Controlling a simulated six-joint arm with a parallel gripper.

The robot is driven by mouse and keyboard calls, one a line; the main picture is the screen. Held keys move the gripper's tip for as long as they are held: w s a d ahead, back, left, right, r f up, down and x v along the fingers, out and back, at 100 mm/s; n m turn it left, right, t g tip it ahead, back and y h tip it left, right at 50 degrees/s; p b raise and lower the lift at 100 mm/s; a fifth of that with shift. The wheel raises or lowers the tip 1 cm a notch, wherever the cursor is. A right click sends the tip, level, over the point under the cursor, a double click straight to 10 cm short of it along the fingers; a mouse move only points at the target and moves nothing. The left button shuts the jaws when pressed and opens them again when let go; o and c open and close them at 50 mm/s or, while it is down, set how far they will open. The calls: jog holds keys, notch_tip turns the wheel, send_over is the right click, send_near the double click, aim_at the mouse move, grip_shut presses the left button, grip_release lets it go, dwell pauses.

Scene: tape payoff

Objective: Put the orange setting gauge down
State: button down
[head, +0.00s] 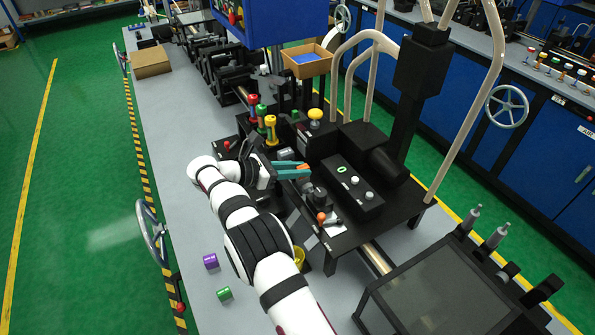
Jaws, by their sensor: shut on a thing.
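My gripper (298,169) reaches in from the left over the black machine (345,233), with its teal fingers pointing right. It is shut on the orange setting gauge (304,168), a small orange piece showing at the fingertips. The fingers hide part of the gauge. The gripper is above the machine's dark deck, left of a box with a green display (341,169). I cannot tell whether the gauge touches anything below it.
Red, green and yellow spools (270,129) stand behind the gripper, and a yellow knob (315,114) is near them. An orange-tipped lever (321,217) is in front. Purple (210,261) and green (224,294) rolls lie on the grey bench, which has bare room at left.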

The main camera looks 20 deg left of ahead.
jog(key=shift+f, duration=0.45)
jog(key=shift+f, duration=0.1)
jog(key=c, duration=0.8)
grip_release()
jog(key=shift+o, duration=0.2)
